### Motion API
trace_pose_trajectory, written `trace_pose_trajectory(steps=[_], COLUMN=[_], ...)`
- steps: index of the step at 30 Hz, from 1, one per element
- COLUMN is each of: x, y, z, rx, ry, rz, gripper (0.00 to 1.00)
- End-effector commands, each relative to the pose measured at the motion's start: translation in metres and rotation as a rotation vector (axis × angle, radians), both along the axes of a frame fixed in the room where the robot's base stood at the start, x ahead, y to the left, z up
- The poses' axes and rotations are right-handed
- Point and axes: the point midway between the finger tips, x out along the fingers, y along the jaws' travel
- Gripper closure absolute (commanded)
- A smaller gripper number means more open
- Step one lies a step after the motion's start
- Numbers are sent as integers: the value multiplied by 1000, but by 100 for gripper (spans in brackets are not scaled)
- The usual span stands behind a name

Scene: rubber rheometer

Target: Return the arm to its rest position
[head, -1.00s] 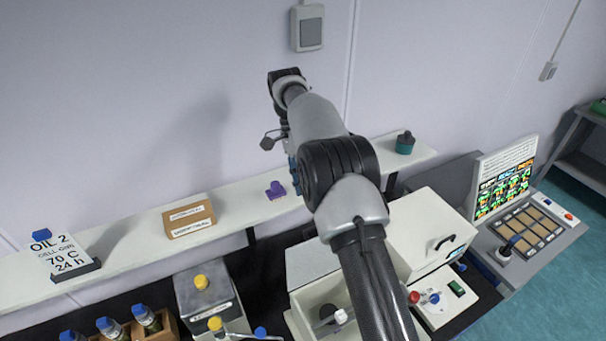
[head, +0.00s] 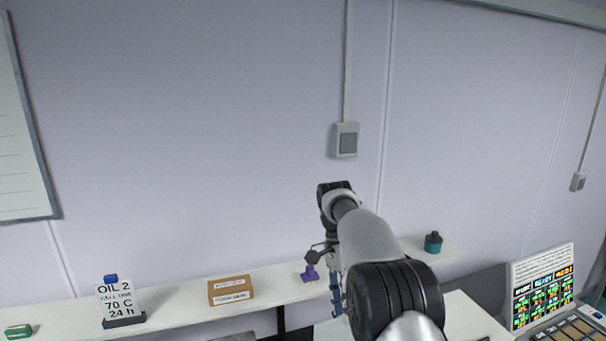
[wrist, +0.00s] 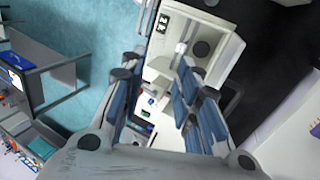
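My arm (head: 375,250) reaches forward in the head view, over the white wall shelf. My gripper shows below its wrist end and is partly hidden behind the arm links. In the wrist view my gripper (wrist: 160,65) points downward with its two blue-padded fingers apart. Nothing is held between them. The white rheometer machine (wrist: 217,35) lies beyond and below the fingers.
The shelf (head: 175,305) carries an OIL 2 sign (head: 117,300), a cardboard box (head: 231,290), a purple object (head: 310,273) close to my gripper, and a dark green pot (head: 433,242). The wall above is mostly clear.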

Motion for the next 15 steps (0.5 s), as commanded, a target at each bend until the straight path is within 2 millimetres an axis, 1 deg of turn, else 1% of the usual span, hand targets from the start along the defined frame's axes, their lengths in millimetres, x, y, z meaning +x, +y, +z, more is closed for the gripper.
trace_pose_trajectory(steps=[2,8,11,14,15], x=[-5,-22,-37,-60,-72], y=[-2,-8,-12,-17,-19], z=[2,19,27,34,36], rx=[18,68,96,128,141], ry=[-16,-75,-118,-172,-196], rz=[32,137,210,308,351], gripper=[70,70,70,70,70])
